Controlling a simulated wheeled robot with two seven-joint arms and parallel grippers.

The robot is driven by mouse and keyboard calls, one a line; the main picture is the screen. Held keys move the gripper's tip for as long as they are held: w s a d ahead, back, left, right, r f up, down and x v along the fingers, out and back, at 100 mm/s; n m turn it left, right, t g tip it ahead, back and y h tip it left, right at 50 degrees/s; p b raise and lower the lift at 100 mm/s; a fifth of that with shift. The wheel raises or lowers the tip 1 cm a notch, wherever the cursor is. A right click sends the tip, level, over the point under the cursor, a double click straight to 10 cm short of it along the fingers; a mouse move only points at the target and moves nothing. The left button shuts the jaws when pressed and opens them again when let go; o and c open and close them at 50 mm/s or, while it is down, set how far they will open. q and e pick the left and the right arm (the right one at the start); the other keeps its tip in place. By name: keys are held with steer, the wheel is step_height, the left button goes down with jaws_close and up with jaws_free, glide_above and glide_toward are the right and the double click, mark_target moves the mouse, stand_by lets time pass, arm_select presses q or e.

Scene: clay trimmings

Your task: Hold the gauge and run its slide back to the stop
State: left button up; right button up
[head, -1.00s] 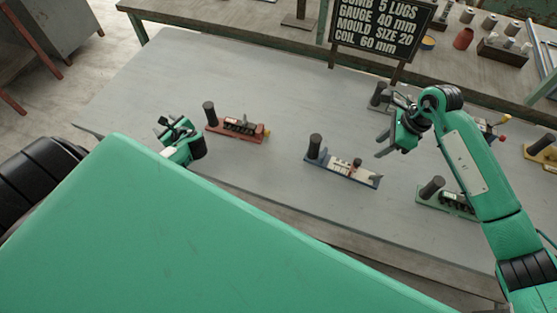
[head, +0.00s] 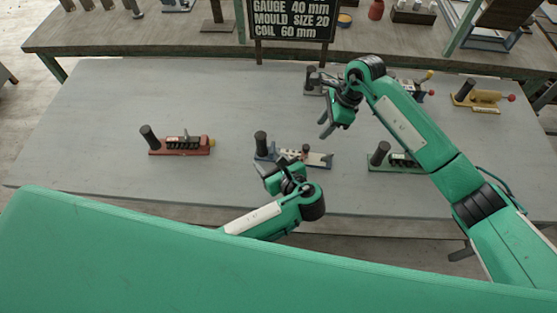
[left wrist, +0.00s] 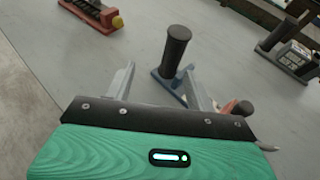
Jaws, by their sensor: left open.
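The blue gauge (head: 264,156) lies on the grey table, with an upright black handle (head: 261,142) at its left end and a pale scale with a brown knob (head: 306,152). My left gripper (head: 277,173) is just in front of it, partly covering its near side. In the left wrist view the black handle (left wrist: 175,48) stands beyond the open, empty fingers (left wrist: 160,88), in line with the gap; the right finger hides part of the blue base. My right gripper (head: 322,125) hangs over the table behind the blue gauge, fingers apart and empty.
Other handled gauges lie around: red (head: 182,146) at left, green (head: 380,160) at right, yellow (head: 480,98) and a dark grey one (head: 313,85) at the back. A sign (head: 290,18) reading "GAUGE 40 mm" stands behind. Table between red and blue gauges is clear.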

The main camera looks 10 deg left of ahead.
mark_target(307, 146)
arm_select(q)
steer(key=shift+h, duration=0.3)
steer(key=x, duration=0.4)
steer(key=w+d+x, duration=0.1)
steer(key=x, duration=0.6)
steer(key=shift+w+r, duration=0.15)
steer(key=shift+w, duration=0.4)
steer(key=shift+t, duration=0.3)
jaws_close()
arm_select(e)
steer(key=shift+o, duration=0.7)
steer(key=shift+r, duration=0.1)
steer(key=shift+n, duration=0.5)
steer(key=x, duration=0.9)
steer(key=shift+a+f, duration=0.25)
steer(key=shift+f, duration=0.05)
steer(key=shift+c, duration=0.2)
